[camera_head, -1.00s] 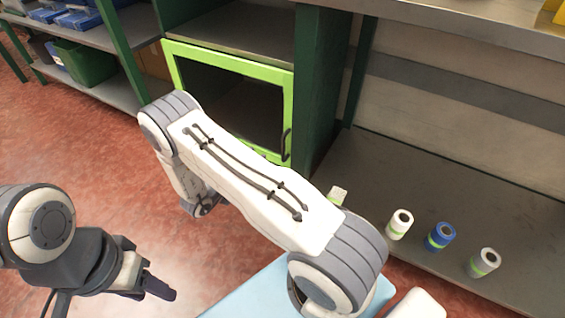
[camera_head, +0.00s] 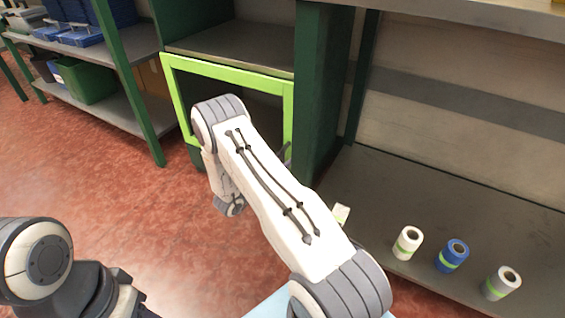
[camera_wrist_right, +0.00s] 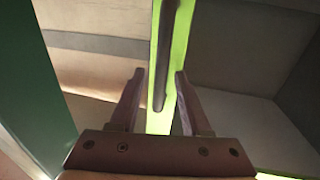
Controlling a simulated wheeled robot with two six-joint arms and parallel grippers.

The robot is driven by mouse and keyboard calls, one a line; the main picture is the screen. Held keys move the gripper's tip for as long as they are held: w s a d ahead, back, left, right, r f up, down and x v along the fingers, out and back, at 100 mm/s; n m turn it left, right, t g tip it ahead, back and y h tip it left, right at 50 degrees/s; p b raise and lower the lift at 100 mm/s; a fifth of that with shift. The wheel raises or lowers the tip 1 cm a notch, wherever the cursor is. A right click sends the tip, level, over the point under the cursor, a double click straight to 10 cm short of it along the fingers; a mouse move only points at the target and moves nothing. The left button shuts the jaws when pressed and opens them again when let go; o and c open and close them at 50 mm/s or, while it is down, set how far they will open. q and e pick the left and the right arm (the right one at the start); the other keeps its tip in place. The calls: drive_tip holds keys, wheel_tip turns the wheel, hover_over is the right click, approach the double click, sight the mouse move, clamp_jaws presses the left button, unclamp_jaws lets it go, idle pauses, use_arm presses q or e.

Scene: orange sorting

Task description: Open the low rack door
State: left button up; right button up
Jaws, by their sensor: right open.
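The low rack door is a bright green frame (camera_head: 222,66) around a dark pane. It appears shut in the rack front in the head view, partly hidden by my right arm. Its dark handle (camera_head: 288,153) on the right side is mostly covered by the arm. In the right wrist view my right gripper (camera_wrist_right: 160,75) is open, with the handle (camera_wrist_right: 164,60) and green frame (camera_wrist_right: 180,40) lying between its fingers in the picture. Whether the fingers touch the handle is unclear.
A dark green rack post (camera_head: 319,90) stands right of the door. A green bin (camera_head: 88,80) sits on the left rack. Red floor (camera_head: 120,200) is clear before the door.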

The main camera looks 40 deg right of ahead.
clamp_jaws()
idle(1.4)
